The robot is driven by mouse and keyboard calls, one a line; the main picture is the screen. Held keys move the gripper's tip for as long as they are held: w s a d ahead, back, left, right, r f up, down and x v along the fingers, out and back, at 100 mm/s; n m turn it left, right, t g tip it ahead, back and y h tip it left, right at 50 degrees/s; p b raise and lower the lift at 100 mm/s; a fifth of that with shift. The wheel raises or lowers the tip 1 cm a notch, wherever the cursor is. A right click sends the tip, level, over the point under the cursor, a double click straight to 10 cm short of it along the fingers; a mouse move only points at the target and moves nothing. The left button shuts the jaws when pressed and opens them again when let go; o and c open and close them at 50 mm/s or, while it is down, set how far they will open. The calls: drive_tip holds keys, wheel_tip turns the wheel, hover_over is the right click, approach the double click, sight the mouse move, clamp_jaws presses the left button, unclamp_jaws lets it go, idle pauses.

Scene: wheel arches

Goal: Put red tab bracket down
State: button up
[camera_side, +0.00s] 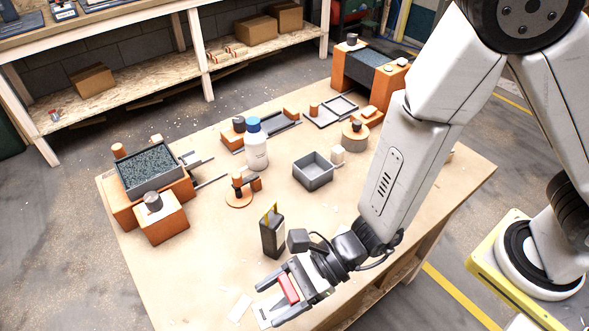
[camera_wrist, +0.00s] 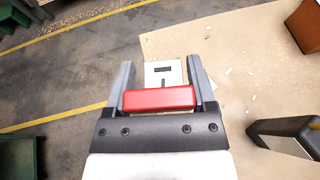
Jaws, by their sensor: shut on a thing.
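The red tab bracket (camera_side: 289,288) is a small red bar held between the two grey fingers of my gripper (camera_side: 277,301), near the table's front edge. In the wrist view, the bracket (camera_wrist: 158,99) lies crosswise between the fingers of my gripper (camera_wrist: 161,78), close to the palm. A white plate (camera_wrist: 163,73) with a dark slot shows beyond the bracket, between the fingertips. This plate (camera_side: 264,318) is partly hidden by my gripper in the side view. I cannot tell the gap between bracket and table.
A dark upright block (camera_side: 272,236) with a yellow top stands close behind my gripper. A grey open box (camera_side: 313,171), a white bottle with a blue cap (camera_side: 256,150) and an orange stand with a gravel tray (camera_side: 150,175) are farther back. The wooden table (camera_side: 345,222) has bare room mid-table.

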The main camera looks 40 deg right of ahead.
sight(278, 307)
wheel_tip(278, 307, up, 10)
drive_tip(key=w+d+m+t+h, duration=0.1)
drive_tip(key=w+d+m+t, duration=0.25)
drive_tip(key=w+d, duration=1.05)
drive_tip(key=w+d+m+t+h, duration=0.1)
drive_tip(key=d+m+t+h, duration=0.25)
drive_tip(key=d, duration=1.85)
wheel_tip(278, 307, down, 16)
drive_tip(key=shift+r+y, duration=0.15)
drive_tip(key=shift+y, duration=0.2)
drive_tip(key=shift+w+f, duration=0.1)
drive_tip(key=shift+f, duration=2.1)
